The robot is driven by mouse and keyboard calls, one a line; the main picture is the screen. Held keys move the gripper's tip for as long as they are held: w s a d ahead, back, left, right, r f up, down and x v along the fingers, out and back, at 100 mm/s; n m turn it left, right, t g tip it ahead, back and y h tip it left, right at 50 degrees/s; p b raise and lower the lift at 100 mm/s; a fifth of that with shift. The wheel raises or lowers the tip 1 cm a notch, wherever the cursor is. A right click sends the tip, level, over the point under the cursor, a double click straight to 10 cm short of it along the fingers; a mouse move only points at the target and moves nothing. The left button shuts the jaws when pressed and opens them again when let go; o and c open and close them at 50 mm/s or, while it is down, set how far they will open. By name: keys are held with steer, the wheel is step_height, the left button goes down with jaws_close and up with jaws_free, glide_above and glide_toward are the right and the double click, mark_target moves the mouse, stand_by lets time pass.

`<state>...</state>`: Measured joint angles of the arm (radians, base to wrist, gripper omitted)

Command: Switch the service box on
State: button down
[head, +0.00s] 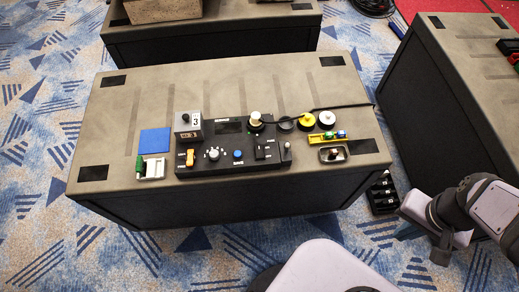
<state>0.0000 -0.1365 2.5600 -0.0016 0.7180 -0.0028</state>
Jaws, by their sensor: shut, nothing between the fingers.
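A black control panel (225,168) lies on the near part of the grey-topped table. It carries an orange switch (190,157), a white-marked dial (213,154), a blue button (238,155) and a small lever (287,146). A grey box (188,126) with a black knob and a label with a 3 stands at its back left. Which of these is the service box, and its on or off state, I cannot tell. My gripper (424,243) is at the lower right, off the table's near right corner, shut and empty, apart from the panel.
A blue square (154,141) and a white tray with a green item (151,170) lie left of the panel. A black cable (341,106), yellow and white round items, a yellow holder (328,137) and a metal dish (333,154) lie right. A black rack (383,194) stands on the floor.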

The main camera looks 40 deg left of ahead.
steer(key=shift+w+a, duration=0.1)
stand_by(0.5)
steer(key=w+a+n+h, duration=0.3)
steer(key=w+a+n, duration=0.3)
steer(key=a+n, duration=0.2)
steer(key=n+t+y, duration=0.2)
steer(key=n+t, duration=0.8)
steer(key=n, duration=0.7)
glide_above(256, 151)
steer(key=s+d, duration=0.1)
steer(key=shift+f, duration=0.9)
steer(key=shift+f, duration=0.1)
steer(key=shift+w+a+f+b, duration=0.15)
steer(key=shift+f+b, duration=0.9)
steer(key=shift+f, duration=0.4)
steer(key=shift+w+a+f+b, duration=0.15)
steer(key=shift+f+b, duration=0.85)
steer(key=shift+f, duration=0.4)
steer(key=shift+w+a+f+b, duration=0.15)
steer(key=shift+f+b, duration=0.9)
steer(key=shift+f, duration=0.4)
steer(key=shift+f, duration=0.1)
